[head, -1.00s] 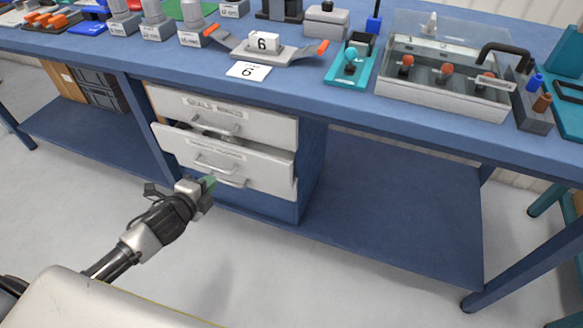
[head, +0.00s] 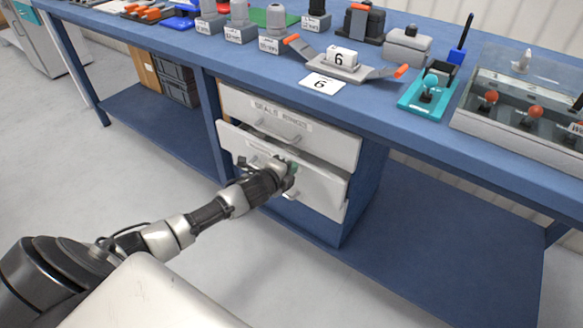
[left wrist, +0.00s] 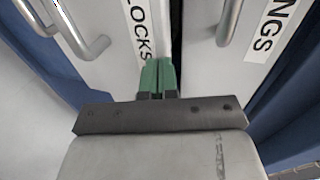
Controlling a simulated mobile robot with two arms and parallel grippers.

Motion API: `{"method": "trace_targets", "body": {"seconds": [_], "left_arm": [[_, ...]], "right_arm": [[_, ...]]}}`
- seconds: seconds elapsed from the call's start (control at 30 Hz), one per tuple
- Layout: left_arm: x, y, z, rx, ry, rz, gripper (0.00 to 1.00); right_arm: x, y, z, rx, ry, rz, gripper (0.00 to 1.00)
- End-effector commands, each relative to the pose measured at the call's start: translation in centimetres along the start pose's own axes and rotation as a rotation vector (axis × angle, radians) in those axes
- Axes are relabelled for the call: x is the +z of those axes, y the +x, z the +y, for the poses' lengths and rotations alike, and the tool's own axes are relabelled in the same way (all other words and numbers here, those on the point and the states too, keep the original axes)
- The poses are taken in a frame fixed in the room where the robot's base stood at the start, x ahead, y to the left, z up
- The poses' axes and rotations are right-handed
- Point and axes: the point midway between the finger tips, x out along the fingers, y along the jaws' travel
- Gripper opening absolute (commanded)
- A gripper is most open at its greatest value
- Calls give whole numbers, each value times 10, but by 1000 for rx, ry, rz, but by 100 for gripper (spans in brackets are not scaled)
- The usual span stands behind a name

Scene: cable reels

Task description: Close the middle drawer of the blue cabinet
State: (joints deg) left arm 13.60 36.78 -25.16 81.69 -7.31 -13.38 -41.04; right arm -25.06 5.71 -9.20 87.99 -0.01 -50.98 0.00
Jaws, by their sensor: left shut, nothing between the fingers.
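The blue cabinet (head: 366,185) stands under the blue workbench with white drawer fronts. The top drawer (head: 330,143) bears a "SEALS RINGS" label and looks shut. The middle drawer (head: 325,190) is below it, its front standing slightly proud; my arm hides part of it. My left gripper (head: 293,168) is shut and empty at the middle drawer's front. In the left wrist view, its green fingertips (left wrist: 157,75) are close to the middle drawer's front (left wrist: 110,65), labelled "…LOCKS", beside the gap to the top drawer; contact is unclear. My right gripper is out of view.
The workbench top (head: 395,125) carries a grey tray with orange handles (head: 345,66), a number card (head: 323,83), a teal stand (head: 428,95) and a clear-lidded box (head: 520,120). Dark crates (head: 178,85) are on the lower shelf at left. The floor in front is open.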

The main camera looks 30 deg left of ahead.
Motion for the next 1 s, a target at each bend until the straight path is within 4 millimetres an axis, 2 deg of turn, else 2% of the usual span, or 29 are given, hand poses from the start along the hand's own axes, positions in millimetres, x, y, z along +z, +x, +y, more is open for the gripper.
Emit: {"method": "trace_targets", "body": {"seconds": [0.13,0.47,0.73,1.0], "left_arm": [[0,7,-2,0,1,0,0],[0,8,-2,1,1,0,0],[0,30,-11,-2,0,-1,0],[0,32,-10,0,0,0,0]], "right_arm": [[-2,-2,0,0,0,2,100],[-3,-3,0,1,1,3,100],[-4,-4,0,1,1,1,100],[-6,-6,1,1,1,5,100]]}}
